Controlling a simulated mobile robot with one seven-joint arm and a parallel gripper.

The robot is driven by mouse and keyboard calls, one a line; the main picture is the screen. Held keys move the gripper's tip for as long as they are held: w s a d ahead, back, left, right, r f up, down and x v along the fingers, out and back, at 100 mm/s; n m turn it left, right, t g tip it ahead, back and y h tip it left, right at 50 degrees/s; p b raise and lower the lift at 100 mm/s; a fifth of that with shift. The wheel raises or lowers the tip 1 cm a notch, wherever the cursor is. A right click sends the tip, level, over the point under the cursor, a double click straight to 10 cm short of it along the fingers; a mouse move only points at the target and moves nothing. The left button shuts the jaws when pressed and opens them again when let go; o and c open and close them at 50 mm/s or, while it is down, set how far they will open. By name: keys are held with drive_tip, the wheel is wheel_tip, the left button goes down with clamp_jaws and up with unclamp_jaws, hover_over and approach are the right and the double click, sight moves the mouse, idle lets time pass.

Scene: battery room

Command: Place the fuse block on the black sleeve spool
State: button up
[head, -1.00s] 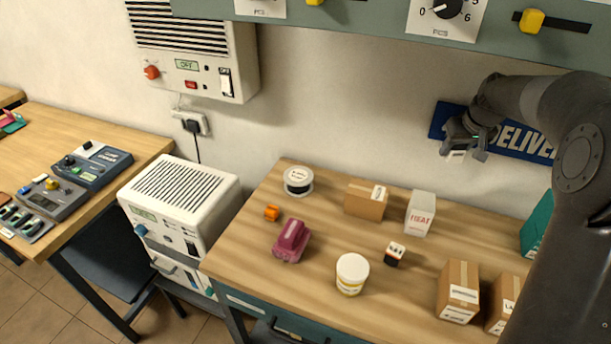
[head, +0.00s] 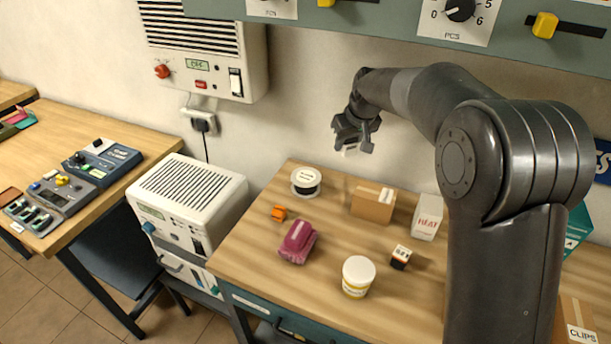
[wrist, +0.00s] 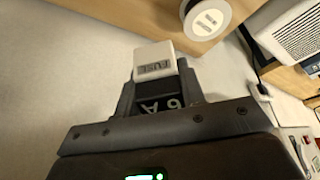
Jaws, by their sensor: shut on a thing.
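The black sleeve spool (head: 306,182) lies flat at the back left of the wooden bench, its white round top facing up and a dark band beneath. It also shows at the top of the wrist view (wrist: 208,18). My gripper (head: 355,145) is shut on the fuse block (wrist: 155,62), a white block with a printed label at its end. In the head view only a small pale part of the block shows below the fingers. Block and gripper are in the air, above and to the right of the spool, apart from it.
Near the spool are a small orange piece (head: 279,212), a maroon object (head: 298,241) and a cardboard box (head: 373,203). A white tub (head: 358,276), a small dark labelled box (head: 401,257) and a white carton (head: 428,217) stand further right. The spool's top is clear.

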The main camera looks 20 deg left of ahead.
hover_over(303, 172)
drive_tip(key=d, duration=0.1)
drive_tip(key=f, duration=0.6)
drive_tip(key=shift+s+f, duration=0.4)
drive_tip(key=shift+f, duration=2.05)
drive_tip(key=shift+f, duration=0.2)
drive_tip(key=o, duration=1)
drive_tip(key=v, duration=1.2)
drive_tip(key=shift+r, duration=0.2)
